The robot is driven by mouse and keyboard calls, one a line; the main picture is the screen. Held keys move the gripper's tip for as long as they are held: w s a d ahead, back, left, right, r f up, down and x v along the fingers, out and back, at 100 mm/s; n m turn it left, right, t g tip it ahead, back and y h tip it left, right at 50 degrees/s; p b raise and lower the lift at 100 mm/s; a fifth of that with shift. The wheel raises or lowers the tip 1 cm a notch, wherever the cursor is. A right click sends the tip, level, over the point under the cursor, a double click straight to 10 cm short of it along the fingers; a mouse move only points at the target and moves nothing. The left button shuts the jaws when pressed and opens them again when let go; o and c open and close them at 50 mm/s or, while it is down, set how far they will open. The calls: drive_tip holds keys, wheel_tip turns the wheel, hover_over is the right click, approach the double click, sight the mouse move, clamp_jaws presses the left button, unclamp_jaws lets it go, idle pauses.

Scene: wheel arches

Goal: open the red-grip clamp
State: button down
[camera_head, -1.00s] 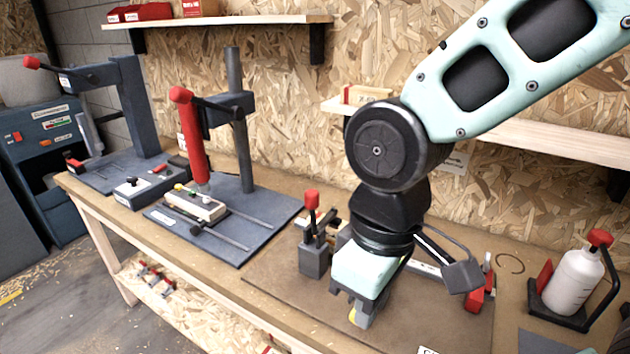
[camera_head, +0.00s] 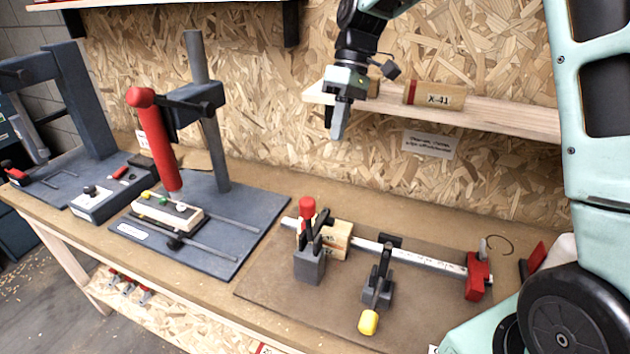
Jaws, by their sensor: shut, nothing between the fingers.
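The red-grip clamp (camera_head: 309,262) stands on a brown board on the bench. It has a grey block base, dark arms and a red grip (camera_head: 307,207) that points upward. A wooden block (camera_head: 337,240) sits right behind it. A second clamp (camera_head: 378,285) with a yellow grip (camera_head: 368,322) stands to its right, its handle lying low toward the front. My gripper (camera_head: 336,128) is shut and empty, pointing down high above the board, in front of the wall shelf. It is well apart from both clamps. Whether the red-grip clamp's arm presses on the block is hard to tell.
A silver rail (camera_head: 430,264) with a red end piece (camera_head: 478,277) runs behind the clamps. A press with a red lever (camera_head: 155,135) stands on a dark plate at left. The shelf (camera_head: 500,115) carries a wooden block marked X-41 (camera_head: 434,95).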

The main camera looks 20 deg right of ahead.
drive_tip(key=shift+f, duration=0.1)
drive_tip(key=s+a+f+p, duration=0.4)
drive_tip(key=a+f+p, duration=0.1)
drive_tip(key=f, duration=0.4)
drive_tip(key=shift+s+a, duration=0.3)
drive_tip(key=shift+a, duration=0.35)
